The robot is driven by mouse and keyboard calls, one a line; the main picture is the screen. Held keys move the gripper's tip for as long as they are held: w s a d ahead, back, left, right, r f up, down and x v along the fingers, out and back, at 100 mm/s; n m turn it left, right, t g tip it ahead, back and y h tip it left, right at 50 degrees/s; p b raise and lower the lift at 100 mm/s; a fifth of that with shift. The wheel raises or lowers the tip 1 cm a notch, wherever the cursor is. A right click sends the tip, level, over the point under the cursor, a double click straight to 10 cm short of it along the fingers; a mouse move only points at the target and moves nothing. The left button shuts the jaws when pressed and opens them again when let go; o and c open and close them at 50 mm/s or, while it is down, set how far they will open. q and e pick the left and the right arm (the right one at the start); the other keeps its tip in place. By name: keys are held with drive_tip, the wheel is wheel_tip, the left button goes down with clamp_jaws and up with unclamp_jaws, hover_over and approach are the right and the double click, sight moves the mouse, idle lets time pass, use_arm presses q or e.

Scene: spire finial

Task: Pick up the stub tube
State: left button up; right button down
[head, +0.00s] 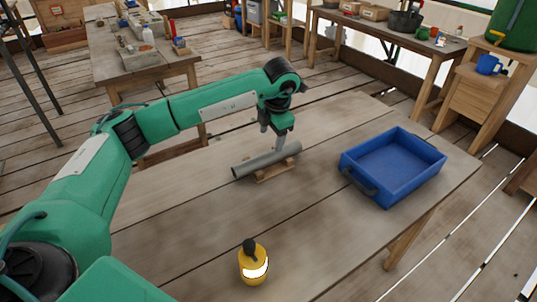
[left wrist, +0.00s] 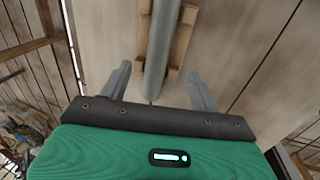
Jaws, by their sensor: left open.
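The stub tube (head: 258,162) is a plain grey tube lying on a small wooden cradle (head: 275,174) in the middle of the table. It also shows in the left wrist view (left wrist: 176,50), running from the top edge down toward the jaws. My left gripper (head: 273,137) points down over the tube. In the left wrist view its two fingers (left wrist: 159,78) are apart, one on each side of the tube's line, with gaps to both sides. I cannot tell whether the fingertips reach down to the tube's height. My right gripper is in neither view.
A blue tray (head: 408,187) stands empty to the right of the tube. A yellow bottle (head: 253,268) with a black top stands at the table's near side. The table (head: 190,225) between them is clear. Side benches (head: 150,68) with tools stand behind.

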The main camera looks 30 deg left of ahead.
sight(269, 155)
use_arm(q)
drive_tip(key=x, duration=0.4)
drive_tip(key=shift+w+a+f, duration=0.1)
drive_tip(key=shift+w+f, duration=0.05)
drive_tip(key=shift+f, duration=0.2)
drive_tip(key=shift+p+x, duration=0.65)
drive_tip(key=shift+x, duration=1.95)
drive_tip(key=c, duration=1.3)
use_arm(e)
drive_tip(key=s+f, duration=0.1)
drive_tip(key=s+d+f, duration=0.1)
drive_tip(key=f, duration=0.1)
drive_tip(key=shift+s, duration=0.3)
